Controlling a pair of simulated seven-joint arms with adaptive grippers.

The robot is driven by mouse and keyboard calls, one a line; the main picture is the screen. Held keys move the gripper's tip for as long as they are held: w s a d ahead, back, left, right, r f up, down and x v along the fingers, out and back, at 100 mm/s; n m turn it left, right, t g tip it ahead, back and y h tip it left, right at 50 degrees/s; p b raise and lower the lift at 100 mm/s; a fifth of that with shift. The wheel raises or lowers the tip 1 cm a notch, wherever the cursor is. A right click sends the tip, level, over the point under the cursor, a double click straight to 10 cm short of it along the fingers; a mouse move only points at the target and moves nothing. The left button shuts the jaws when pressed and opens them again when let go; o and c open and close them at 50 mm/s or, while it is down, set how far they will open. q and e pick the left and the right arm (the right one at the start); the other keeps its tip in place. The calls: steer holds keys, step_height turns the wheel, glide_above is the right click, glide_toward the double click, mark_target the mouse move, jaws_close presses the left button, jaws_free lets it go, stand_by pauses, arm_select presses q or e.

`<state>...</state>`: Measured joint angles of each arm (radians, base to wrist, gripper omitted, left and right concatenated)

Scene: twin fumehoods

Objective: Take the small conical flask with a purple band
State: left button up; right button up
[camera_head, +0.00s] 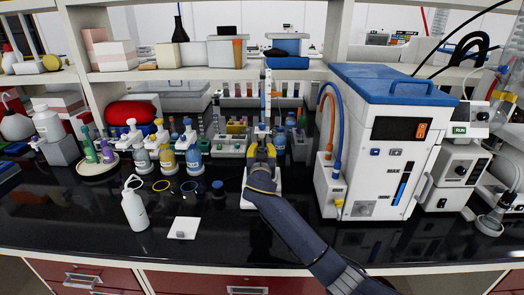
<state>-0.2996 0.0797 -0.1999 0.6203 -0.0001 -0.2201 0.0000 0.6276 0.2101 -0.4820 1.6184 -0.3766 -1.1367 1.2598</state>
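I cannot make out a small conical flask with a purple band anywhere in this view. My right gripper (262,147), yellow and black, reaches in over the middle of the bench at the end of my dark arm. My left gripper is not in view. A dark, narrow-necked conical vessel (180,31) stands on the upper shelf at the left; no purple band shows on it.
A white, blue-topped instrument (387,130) stands right of my gripper. Labelled bottles (167,160) and a round tray (97,170) with green and purple tubes stand left. A white wash bottle (135,209) and white square (183,228) are at the front. The front right bench is mostly clear.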

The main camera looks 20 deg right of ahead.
jaws_close()
steer(key=shift+r, duration=0.4)
steer(key=v, duration=1)
steer(key=shift+d, duration=0.2)
stand_by(1.4)
steer(key=shift+s, duration=0.1)
steer(key=shift+r, duration=0.1)
stand_by(0.3)
steer(key=shift+r, duration=2.4)
